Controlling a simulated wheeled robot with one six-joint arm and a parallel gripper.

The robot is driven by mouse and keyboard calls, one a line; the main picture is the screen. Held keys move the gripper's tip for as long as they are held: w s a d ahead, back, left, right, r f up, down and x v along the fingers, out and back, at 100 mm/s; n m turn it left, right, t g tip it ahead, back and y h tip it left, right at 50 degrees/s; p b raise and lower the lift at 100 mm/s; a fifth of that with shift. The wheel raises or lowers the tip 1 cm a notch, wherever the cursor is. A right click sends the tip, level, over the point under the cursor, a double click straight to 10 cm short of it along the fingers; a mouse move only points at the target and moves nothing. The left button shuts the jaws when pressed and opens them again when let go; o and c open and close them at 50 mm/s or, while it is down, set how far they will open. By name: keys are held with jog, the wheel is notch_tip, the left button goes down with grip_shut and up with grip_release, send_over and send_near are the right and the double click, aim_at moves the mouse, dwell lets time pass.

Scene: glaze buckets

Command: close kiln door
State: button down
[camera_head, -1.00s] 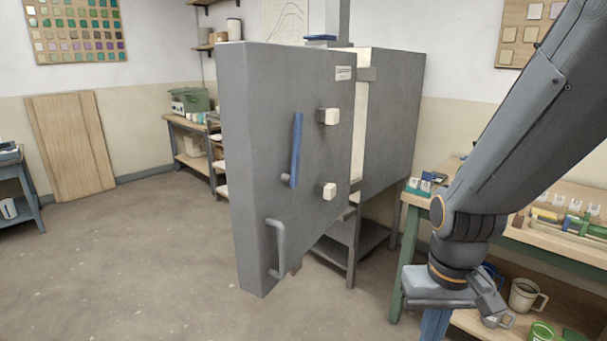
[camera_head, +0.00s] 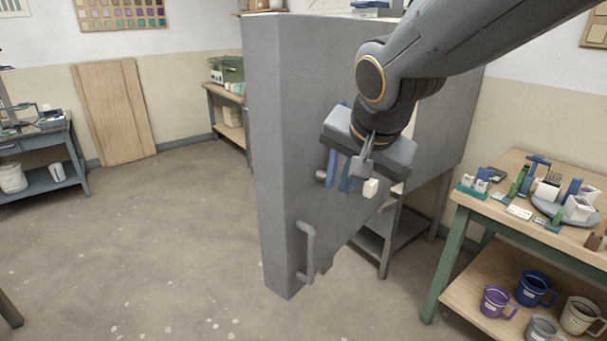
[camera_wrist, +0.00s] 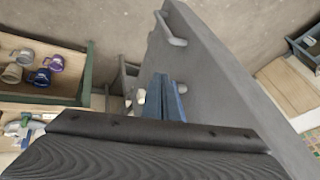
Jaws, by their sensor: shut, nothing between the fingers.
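The kiln door (camera_head: 275,150) is a thick grey slab standing wide open, swung out from the grey kiln body (camera_head: 450,120) behind it. My gripper (camera_head: 347,186) has blue fingers, is shut and empty, and is in front of the door's outer face. In the wrist view the gripper (camera_wrist: 164,98) points along the door (camera_wrist: 205,65), with the bar handle (camera_wrist: 171,30) beyond. Contact with the door cannot be told.
A wooden workbench (camera_head: 520,165) with small tools and a lower shelf of several mugs (camera_head: 535,288) stands to the right. A blue-grey table (camera_head: 45,145) is at the far left. The floor (camera_head: 160,250) left of the door is clear.

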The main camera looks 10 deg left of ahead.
jog(key=a+r, duration=0.3)
jog(key=a, duration=0.1)
jog(key=y+p, duration=0.1)
send_near(300, 190)
notch_tip(300, 190, down, 4)
jog(key=w, duration=0.1)
jog(key=shift+w+a+r+m+t+p, duration=0.2)
jog(key=shift+w+a+m+t+p, duration=0.15)
jog(key=shift+a, duration=0.25)
jog(key=shift+w, duration=0.1)
